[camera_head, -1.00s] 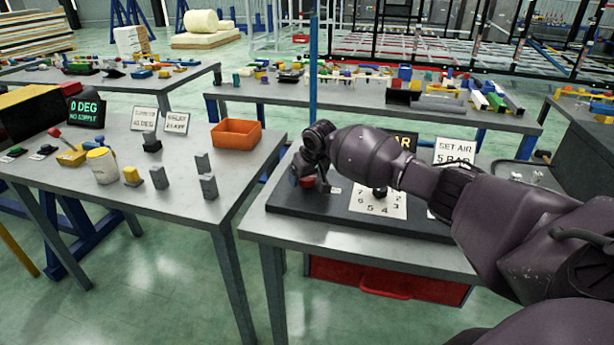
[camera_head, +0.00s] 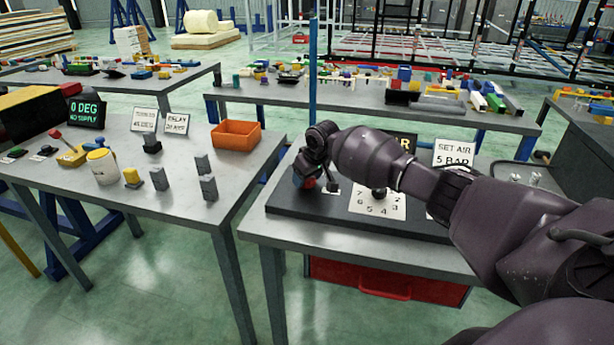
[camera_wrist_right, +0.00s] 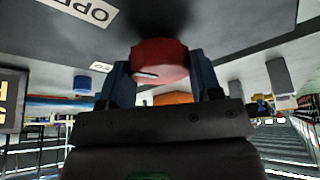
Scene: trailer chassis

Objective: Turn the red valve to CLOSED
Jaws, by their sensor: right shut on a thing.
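The red valve (camera_wrist_right: 160,62) is a round red knob with a pale line mark on its face. It sits at the left end of the dark panel board (camera_head: 380,222) on the right table. My right gripper (camera_wrist_right: 163,84) is shut on it, with one blue-grey finger on each side. In the head view the right gripper (camera_head: 308,176) reaches down over the knob, which is mostly hidden behind it. A label starting "OPE" (camera_wrist_right: 85,10) shows in the wrist view, upside down. A small white label (camera_wrist_right: 101,67) near the knob is too small to read. My left gripper is not in view.
A numbered dial plate (camera_head: 365,205) with a dark knob lies right of the valve. A sign reading "SET AIR 5 BAR" (camera_head: 453,153) stands behind. An orange bin (camera_head: 236,134) and several grey blocks stand on the left table (camera_head: 185,180). A red drawer (camera_head: 390,278) is below.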

